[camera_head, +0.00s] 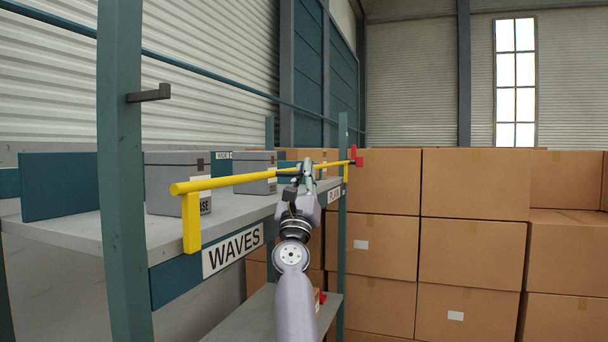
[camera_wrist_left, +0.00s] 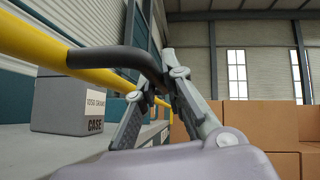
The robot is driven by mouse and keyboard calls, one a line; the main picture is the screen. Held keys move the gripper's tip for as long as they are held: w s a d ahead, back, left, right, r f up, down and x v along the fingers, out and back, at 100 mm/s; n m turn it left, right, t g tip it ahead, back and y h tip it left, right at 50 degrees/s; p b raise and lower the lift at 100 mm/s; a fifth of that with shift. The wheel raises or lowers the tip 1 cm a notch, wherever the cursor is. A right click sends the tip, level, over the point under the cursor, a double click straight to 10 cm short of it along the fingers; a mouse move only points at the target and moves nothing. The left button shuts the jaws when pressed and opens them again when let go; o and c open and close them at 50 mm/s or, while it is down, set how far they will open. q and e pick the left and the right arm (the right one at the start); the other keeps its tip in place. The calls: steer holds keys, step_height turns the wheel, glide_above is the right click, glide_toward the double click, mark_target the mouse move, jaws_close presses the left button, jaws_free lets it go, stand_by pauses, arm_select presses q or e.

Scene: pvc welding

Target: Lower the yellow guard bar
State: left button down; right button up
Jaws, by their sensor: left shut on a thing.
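The yellow guard bar (camera_head: 236,180) runs along the front of the shelf, a little above the shelf board. Its left end has a short yellow piece hanging down, and its far end meets a red bracket (camera_head: 356,156) at the far post. A dark hook (camera_head: 150,94) sticks out of the near post, higher than the bar's left end. My left gripper (camera_head: 304,172) is at the bar's far half. In the left wrist view the gripper (camera_wrist_left: 160,85) is shut on a black handle (camera_wrist_left: 110,56) that comes off the bar. My right gripper is not in view.
Grey cases (camera_head: 165,186) (camera_head: 253,162) stand on the shelf (camera_head: 80,232) behind the bar. The shelf front carries a WAVES label (camera_head: 232,250). A lower shelf (camera_head: 250,318) lies below. Stacked cardboard boxes (camera_head: 475,185) fill the right side.

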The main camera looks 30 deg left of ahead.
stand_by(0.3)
arm_select(q)
steer(key=shift+d+f+m+h+b, duration=0.1)
steer(key=shift+f+m+h+b, duration=0.15)
steer(key=shift+m+h+b, duration=0.25)
steer(key=d+f+m+h+b, duration=0.2)
steer(key=f+m+h+b, duration=0.3)
steer(key=m+h, duration=0.4)
steer(key=w+d+f+m+g+h+b, duration=0.1)
steer(key=d+f+m+h+b, duration=0.1)
steer(key=f+m+h+b, duration=0.3)
steer(key=m+h+b, duration=0.3)
steer(key=m+h, duration=0.1)
steer(key=m, duration=0.3)
steer(key=shift+f, duration=0.35)
steer(key=shift+a+f, duration=0.1)
